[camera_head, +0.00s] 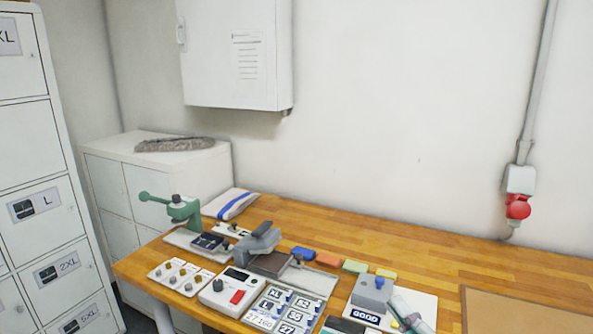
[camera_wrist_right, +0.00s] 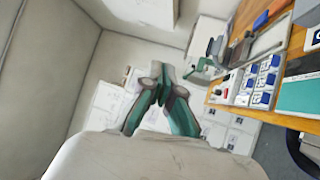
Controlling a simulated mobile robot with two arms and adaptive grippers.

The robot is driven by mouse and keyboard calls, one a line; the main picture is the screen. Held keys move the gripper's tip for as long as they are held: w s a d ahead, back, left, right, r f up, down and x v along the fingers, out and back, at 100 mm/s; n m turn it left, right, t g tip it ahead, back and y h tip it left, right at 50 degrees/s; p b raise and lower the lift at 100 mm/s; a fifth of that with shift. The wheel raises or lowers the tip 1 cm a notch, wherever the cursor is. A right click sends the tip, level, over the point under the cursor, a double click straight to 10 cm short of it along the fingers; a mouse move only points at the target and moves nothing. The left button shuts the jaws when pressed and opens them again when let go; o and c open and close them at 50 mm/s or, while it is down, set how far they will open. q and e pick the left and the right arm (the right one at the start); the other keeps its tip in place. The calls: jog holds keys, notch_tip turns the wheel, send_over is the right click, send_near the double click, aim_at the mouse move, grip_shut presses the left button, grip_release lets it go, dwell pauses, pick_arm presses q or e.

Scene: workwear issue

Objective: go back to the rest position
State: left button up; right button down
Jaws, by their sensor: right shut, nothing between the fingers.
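My right gripper (camera_head: 400,305) shows at the bottom of the head view, in front of a white board with a grey block (camera_head: 372,285). In the right wrist view its grey and green fingers (camera_wrist_right: 160,72) are together and hold nothing. In that view, pale cabinets and the wall lie beyond the fingers, and the workbench is off to the right. My left gripper is in neither view.
The wooden workbench (camera_head: 340,216) carries a green lever press (camera_head: 178,208), a control box with a red button (camera_head: 229,291), numbered tiles (camera_head: 283,311) and coloured blocks (camera_head: 328,259). A brown mat (camera_head: 525,312) lies at right. Lockers (camera_head: 38,190) stand at left.

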jog(key=s+d+f+m+g+h, duration=0.25)
jog(key=d+f+m+h, duration=0.25)
jog(key=f+m+h, duration=0.3)
jog(key=s+d+f+m+g+h, duration=0.2)
jog(key=s+d+f+m+h, duration=0.3)
jog(key=m, duration=0.5)
jog(key=s+a+f+m+g+y, duration=0.1)
jog(key=s+a+f+g+y, duration=0.1)
jog(key=s+a+f+g, duration=0.45)
jog(key=s+a+f+m+g+y, duration=0.15)
jog(key=s+f+g, duration=0.25)
jog(key=s+f, duration=0.5)
jog(key=s+f+g, duration=0.2)
jog(key=s+f, duration=0.1)
jog(key=f, duration=2.1)
jog(key=s+d+f, duration=0.1)
jog(key=s+f, duration=0.7)
jog(key=s+d+f, duration=0.2)
jog(key=s+f, duration=0.5)
jog(key=s, duration=0.1)
jog(key=shift+s+d+f+g, duration=0.25)
jog(key=shift+d+f+g, duration=0.05)
jog(key=shift+f+g, duration=0.1)
